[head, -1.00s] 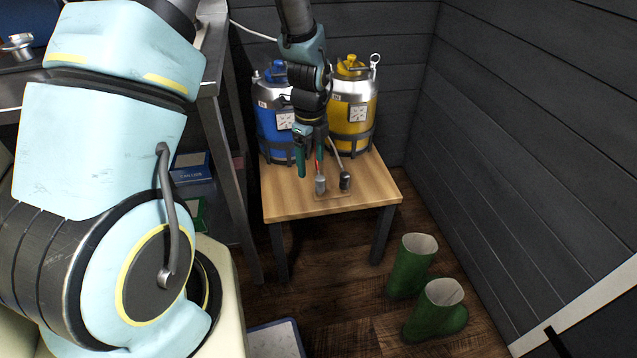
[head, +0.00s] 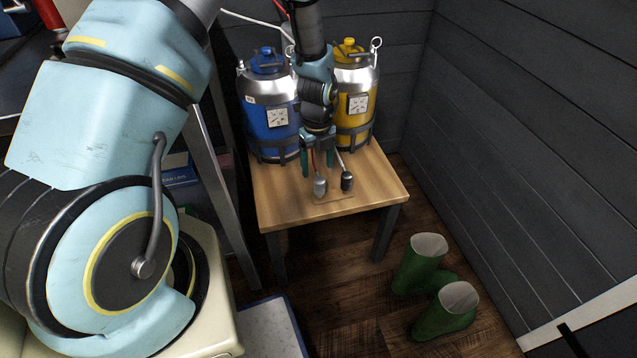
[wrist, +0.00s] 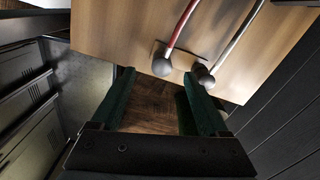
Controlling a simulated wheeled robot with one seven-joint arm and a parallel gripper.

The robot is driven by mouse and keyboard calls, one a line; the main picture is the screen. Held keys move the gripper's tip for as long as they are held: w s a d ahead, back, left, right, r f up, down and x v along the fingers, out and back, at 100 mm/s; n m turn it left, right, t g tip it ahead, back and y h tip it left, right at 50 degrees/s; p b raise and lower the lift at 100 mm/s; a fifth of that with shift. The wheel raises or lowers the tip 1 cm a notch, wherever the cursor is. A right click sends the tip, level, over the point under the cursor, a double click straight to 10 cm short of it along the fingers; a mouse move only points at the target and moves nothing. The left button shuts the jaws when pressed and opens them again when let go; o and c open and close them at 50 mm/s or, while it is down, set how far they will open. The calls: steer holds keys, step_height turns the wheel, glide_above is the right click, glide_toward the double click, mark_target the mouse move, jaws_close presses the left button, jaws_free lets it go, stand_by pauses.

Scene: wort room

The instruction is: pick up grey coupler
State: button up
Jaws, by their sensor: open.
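The grey coupler (head: 320,187) is a small rounded head on a red hose, on a thin plate near the front of the wooden table. In the wrist view the red-hose coupler (wrist: 161,66) lies just beyond the fingertips, roughly between them in the picture. A black coupler (head: 347,181) on a grey hose sits close to its right; it also shows in the wrist view (wrist: 203,76), beyond the right fingertip. My gripper (head: 317,164) is open and empty, green fingers pointing down, just behind and above the couplers. The wrist view shows the open gap (wrist: 158,85). No contact is visible.
A blue keg (head: 268,120) and a yellow keg (head: 355,105) stand at the back of the wooden table (head: 285,208), either side of my arm. Dark walls enclose the back and right. Green boots (head: 420,262) stand on the floor at front right. The table's front strip is clear.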

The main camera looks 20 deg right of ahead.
mark_target(320, 179)
steer(key=shift+s+d+f+p, duration=0.15)
steer(key=shift+f+p, duration=0.1)
steer(key=shift+f, duration=1.5)
steer(key=shift+s+d+f+p, duration=0.1)
steer(key=shift+f+p, duration=0.1)
steer(key=shift+f, duration=1.55)
jaws_close()
